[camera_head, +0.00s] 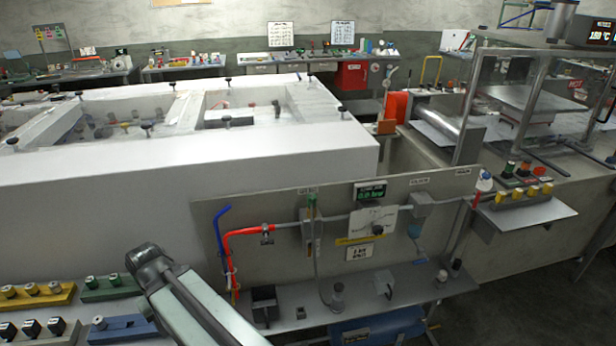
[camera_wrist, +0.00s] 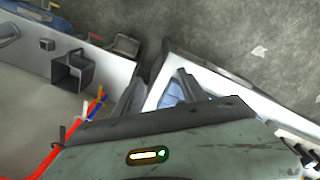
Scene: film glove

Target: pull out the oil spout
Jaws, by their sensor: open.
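I cannot single out the oil spout for sure in either view. Beyond the fingers lies a white-edged tray or shelf (camera_wrist: 215,87) with something blue inside. In the head view my arm crosses the bottom and its gripper end is not visible.
The upright panel (camera_head: 285,235) carries a red hose (camera_head: 238,233), a blue hose (camera_head: 216,228), pipes and a gauge. A dark open box (camera_head: 265,302) sits on its ledge and also shows in the wrist view (camera_wrist: 72,70). Coloured block racks (camera_head: 115,288) stand left. Grey floor is bare at right.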

